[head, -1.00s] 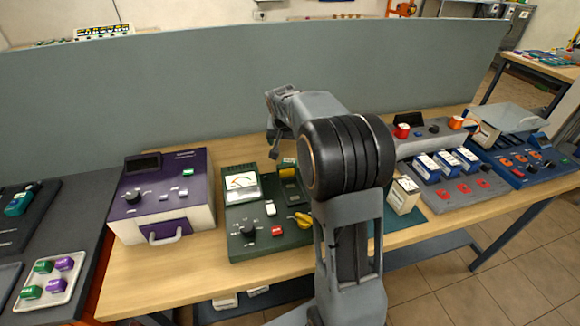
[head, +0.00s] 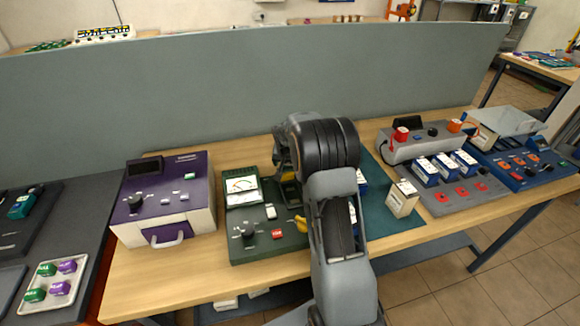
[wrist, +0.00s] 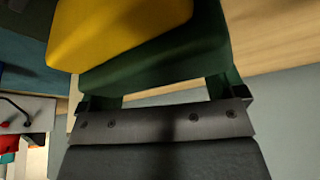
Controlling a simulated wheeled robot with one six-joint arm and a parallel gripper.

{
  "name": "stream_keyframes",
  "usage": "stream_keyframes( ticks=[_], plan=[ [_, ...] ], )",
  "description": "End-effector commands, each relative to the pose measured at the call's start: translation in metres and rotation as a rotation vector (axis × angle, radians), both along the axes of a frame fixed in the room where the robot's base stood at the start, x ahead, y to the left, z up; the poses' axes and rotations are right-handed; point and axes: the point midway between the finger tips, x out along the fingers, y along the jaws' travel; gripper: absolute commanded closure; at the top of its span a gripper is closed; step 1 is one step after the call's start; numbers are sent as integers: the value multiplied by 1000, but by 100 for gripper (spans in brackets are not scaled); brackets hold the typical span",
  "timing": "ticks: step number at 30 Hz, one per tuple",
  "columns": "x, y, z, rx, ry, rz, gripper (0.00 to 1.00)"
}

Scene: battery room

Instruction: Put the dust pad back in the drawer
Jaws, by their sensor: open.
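A purple and white instrument (head: 165,195) stands at the left of the table. Its drawer front (head: 164,232), with a pale handle, looks shut. My gripper (head: 283,165) is open above the back right of the green meter unit (head: 265,245), mostly hidden by my arm. In the wrist view a large yellow part (wrist: 115,30) lies over a dark green surface (wrist: 165,60) very close to the camera. I cannot tell whether the yellow part is a knob or something else. I cannot make out a dust pad for certain.
Right of my arm lie a teal mat (head: 400,222), a cream box (head: 402,199) and a grey unit (head: 455,190) with blue-white blocks. A blue unit (head: 520,160) stands at the far right. A tray (head: 52,298) with green and purple pieces lies left. A grey partition (head: 200,90) closes the back.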

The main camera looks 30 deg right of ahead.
Motion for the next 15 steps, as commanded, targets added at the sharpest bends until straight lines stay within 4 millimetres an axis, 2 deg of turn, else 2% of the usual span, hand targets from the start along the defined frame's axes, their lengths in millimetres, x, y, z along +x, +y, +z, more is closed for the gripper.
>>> stream_keyframes(
  ticks=[4,12,15],
  plan=[
    [4,-3,-12,0,1,0,11],
    [5,-3,-14,-1,-1,0,11],
    [5,-3,-14,0,0,0,18]
  ],
)
